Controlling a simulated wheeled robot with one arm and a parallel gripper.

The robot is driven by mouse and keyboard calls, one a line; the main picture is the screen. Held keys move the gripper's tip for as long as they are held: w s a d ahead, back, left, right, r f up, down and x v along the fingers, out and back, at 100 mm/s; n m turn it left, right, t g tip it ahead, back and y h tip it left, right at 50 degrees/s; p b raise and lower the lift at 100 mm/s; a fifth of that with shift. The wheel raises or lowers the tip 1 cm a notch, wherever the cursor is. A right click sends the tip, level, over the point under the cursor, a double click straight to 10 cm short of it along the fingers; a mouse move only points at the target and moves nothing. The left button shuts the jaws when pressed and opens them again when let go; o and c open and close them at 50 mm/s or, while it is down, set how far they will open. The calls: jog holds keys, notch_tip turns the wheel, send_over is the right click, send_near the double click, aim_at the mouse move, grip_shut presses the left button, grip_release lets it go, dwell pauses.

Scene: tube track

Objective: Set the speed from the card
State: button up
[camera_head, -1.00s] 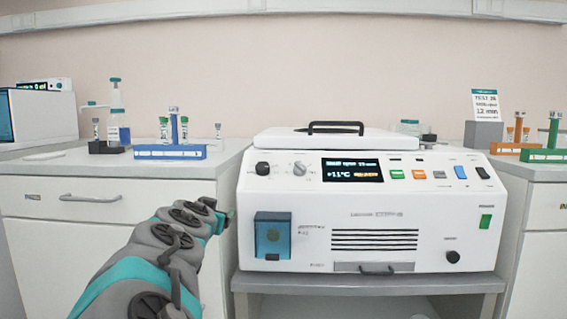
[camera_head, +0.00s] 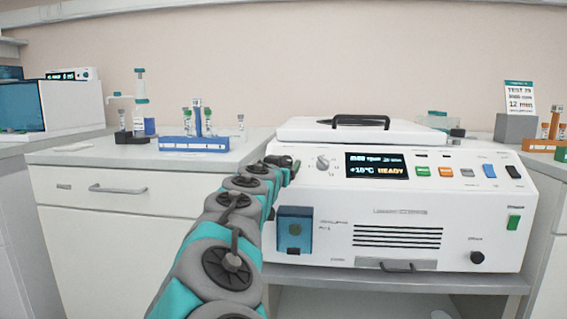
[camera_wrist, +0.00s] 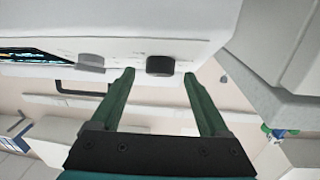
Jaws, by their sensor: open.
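The white centrifuge (camera_head: 340,225) stands closed on a low stand. Its display (camera_head: 376,166) reads about +10°C and READY, with a blurred rpm line above. The card (camera_head: 519,92) stands at the right on a grey block; it reads TEST, an unclear rpm figure and 12 min. My gripper (camera_head: 287,164) is at the panel's upper left and hides the black knob there. In the wrist view, my open gripper (camera_wrist: 159,73) has a finger on each side of the black knob (camera_wrist: 160,65), apart from it. The grey knob (camera_wrist: 90,62) is outside the fingers; it also shows in the head view (camera_head: 323,162).
Coloured buttons (camera_head: 445,172) and a black switch (camera_head: 514,172) line the panel's right. A blue tube rack (camera_head: 194,145) stands on the left counter (camera_head: 90,157). An orange rack (camera_head: 540,146) is at the far right. The centrifuge lid has a black handle (camera_head: 360,119).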

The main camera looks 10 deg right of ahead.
jog(key=shift+w+d, duration=0.15)
jog(key=shift+w, duration=0.25)
grip_shut()
dwell(0.4)
